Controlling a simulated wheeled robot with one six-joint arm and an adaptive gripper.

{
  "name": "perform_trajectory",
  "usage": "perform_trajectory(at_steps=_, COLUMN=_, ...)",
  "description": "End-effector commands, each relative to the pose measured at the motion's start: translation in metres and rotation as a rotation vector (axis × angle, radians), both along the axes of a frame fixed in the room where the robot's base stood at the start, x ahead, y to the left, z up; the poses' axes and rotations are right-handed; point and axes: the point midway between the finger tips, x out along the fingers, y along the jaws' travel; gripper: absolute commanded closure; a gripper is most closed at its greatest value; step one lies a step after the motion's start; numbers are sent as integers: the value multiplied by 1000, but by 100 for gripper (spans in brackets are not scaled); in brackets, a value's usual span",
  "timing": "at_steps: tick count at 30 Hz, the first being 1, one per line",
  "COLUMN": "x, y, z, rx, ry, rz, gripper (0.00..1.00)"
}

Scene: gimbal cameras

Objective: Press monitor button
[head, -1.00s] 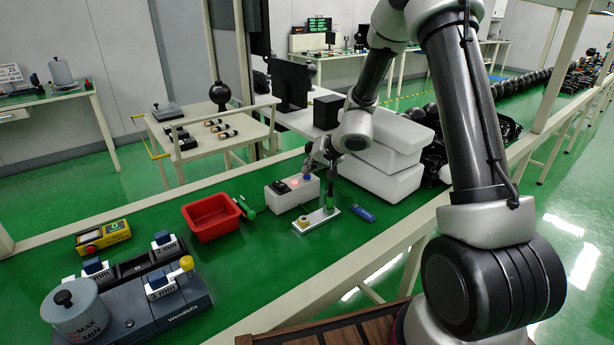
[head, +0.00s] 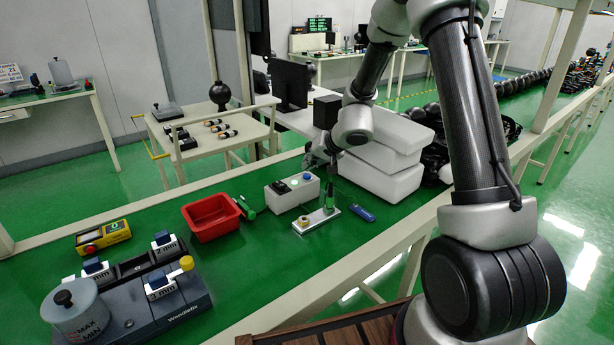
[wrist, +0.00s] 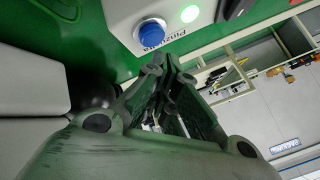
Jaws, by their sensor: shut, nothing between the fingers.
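The monitor is a white box (head: 297,194) on the green bench in the head view. On its top are a blue round button (head: 307,176), a light glowing green-white (head: 294,183) and a dark part at its left end. In the wrist view the blue button (wrist: 150,34) and the green light (wrist: 190,13) lie just past my fingers, with partly readable lettering beside the button. My gripper (head: 310,160) is above and behind the box, apart from the button. In the wrist view my gripper (wrist: 167,65) has its fingers together and empty.
A red bin (head: 212,218) stands left of the box. A small metal stand (head: 317,220) with a green upright part is in front. White stacked cases (head: 385,180) are close on the right. A grey fixture (head: 130,290) sits at the near left.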

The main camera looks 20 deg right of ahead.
Motion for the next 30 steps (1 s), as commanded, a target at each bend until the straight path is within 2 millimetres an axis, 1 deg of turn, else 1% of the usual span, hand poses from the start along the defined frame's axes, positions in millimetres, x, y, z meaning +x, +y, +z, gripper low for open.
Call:
perform_trajectory(at_steps=5, x=0, y=0, z=0, rx=0, ry=0, rz=0, gripper=100)
perform_trajectory(at_steps=8, x=0, y=0, z=5, rx=1, ry=-1, rz=0, gripper=100)
perform_trajectory(at_steps=21, x=0, y=1, z=46, rx=0, ry=-1, rz=1, gripper=100)
perform_trajectory(at_steps=24, x=0, y=0, z=50, rx=0, ry=0, rz=0, gripper=100)
perform_trajectory(at_steps=30, x=0, y=0, z=50, rx=1, ry=0, rz=-1, gripper=100)
